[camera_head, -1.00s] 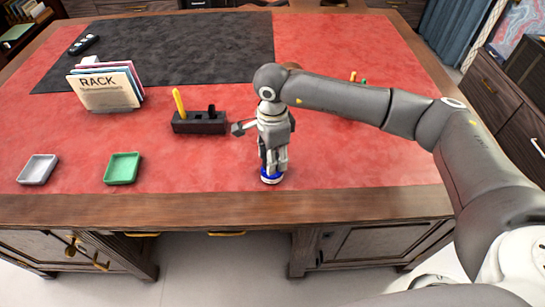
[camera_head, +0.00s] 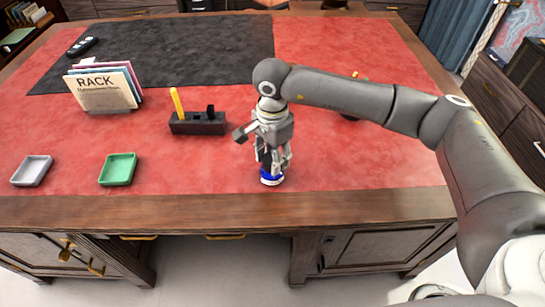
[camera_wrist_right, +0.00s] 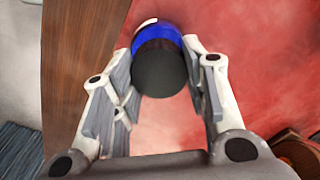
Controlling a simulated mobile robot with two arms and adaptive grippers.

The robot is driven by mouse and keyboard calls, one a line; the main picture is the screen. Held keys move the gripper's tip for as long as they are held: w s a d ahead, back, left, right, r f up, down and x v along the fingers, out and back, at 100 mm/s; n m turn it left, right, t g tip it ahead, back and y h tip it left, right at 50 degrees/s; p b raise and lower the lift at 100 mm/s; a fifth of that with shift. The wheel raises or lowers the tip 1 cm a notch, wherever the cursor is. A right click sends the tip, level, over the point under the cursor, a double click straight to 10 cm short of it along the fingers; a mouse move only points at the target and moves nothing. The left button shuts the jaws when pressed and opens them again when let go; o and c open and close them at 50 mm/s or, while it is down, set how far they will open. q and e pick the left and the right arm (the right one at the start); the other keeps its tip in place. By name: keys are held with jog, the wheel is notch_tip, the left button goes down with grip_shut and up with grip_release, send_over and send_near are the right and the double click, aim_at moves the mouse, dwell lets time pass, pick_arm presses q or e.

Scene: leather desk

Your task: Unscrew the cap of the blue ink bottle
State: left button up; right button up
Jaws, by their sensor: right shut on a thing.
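The blue ink bottle (camera_head: 271,180) stands upright on the red desk top near the front edge. In the right wrist view, its blue and white body (camera_wrist_right: 152,38) shows behind its round black cap (camera_wrist_right: 160,70). My right gripper (camera_head: 271,164) points down over the bottle, with its fingers on both sides of the cap and shut on it. The fingers hide most of the cap in the head view. My left gripper is not in view.
A green tray (camera_head: 131,157) and a grey tray (camera_head: 46,158) lie at the left. A black holder (camera_head: 190,129) with a yellow stick is behind the bottle. A rack of folders (camera_head: 100,104) stands farther left. Red surface right of the bottle is clear.

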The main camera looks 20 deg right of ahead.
jog(key=shift+f+n+b, duration=0.2)
jog(key=shift+n+b, duration=0.6)
jog(key=shift+n, duration=0.4)
jog(key=shift+r+n, duration=0.1)
jog(key=shift+n, duration=0.2)
jog(key=shift+b, duration=0.35)
jog(key=shift+d+n+b, duration=0.1)
jog(key=shift+n+b, duration=0.35)
jog(key=shift+n, duration=0.45)
jog(key=shift+n+b, duration=0.55)
jog(key=shift+n, duration=0.35)
